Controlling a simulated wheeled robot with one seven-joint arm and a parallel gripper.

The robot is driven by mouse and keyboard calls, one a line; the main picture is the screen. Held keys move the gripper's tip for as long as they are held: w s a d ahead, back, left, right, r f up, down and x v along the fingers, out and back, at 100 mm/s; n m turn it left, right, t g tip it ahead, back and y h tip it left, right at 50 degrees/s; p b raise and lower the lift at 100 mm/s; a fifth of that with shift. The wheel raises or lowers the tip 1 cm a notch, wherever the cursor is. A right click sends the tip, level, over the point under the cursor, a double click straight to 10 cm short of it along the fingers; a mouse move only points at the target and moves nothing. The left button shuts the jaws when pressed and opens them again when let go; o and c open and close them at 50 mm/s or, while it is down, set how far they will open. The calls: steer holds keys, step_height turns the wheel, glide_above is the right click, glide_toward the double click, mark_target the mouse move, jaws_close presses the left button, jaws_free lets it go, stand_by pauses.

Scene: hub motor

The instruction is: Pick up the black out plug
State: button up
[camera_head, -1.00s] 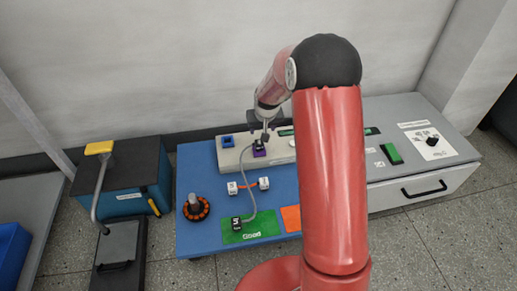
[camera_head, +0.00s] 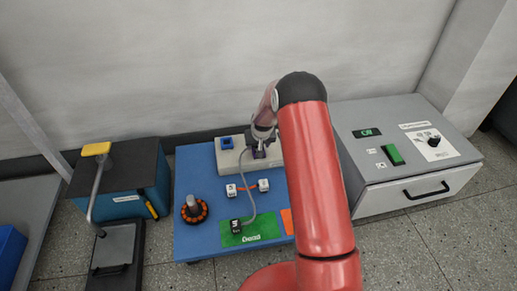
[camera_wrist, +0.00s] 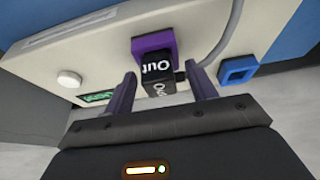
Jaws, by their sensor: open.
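The black out plug (camera_wrist: 158,72) sits in a purple socket (camera_wrist: 152,45) on the light box, with "Out" in white letters on it. My gripper (camera_wrist: 162,72) is open in the wrist view, one finger on each side of the plug, with visible gaps. In the head view my gripper (camera_head: 260,143) is over the purple socket (camera_head: 260,154) and hides most of the plug. A grey cable runs from there to another black plug (camera_head: 236,226) on the green "Good" pad (camera_head: 254,235).
A blue socket (camera_wrist: 238,70) is beside the purple one, near my right finger. A white button (camera_wrist: 69,78) is on the box's other side. White connectors (camera_head: 231,190) and a motor part with an orange ring (camera_head: 194,210) are on the blue table (camera_head: 200,170). A grey tester (camera_head: 400,195) stands right.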

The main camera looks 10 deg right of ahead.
steer(key=c, duration=1.2)
steer(key=shift+r, duration=0.1)
step_height(320, 180, up, 20)
steer(key=p, duration=0.2)
steer(key=shift+p, duration=0.35)
jaws_close()
steer(key=shift+r+p, duration=1)
steer(key=shift+r, duration=0.5)
steer(key=shift+r, duration=0.1)
step_height(320, 180, up, 6)
steer(key=p, duration=0.4)
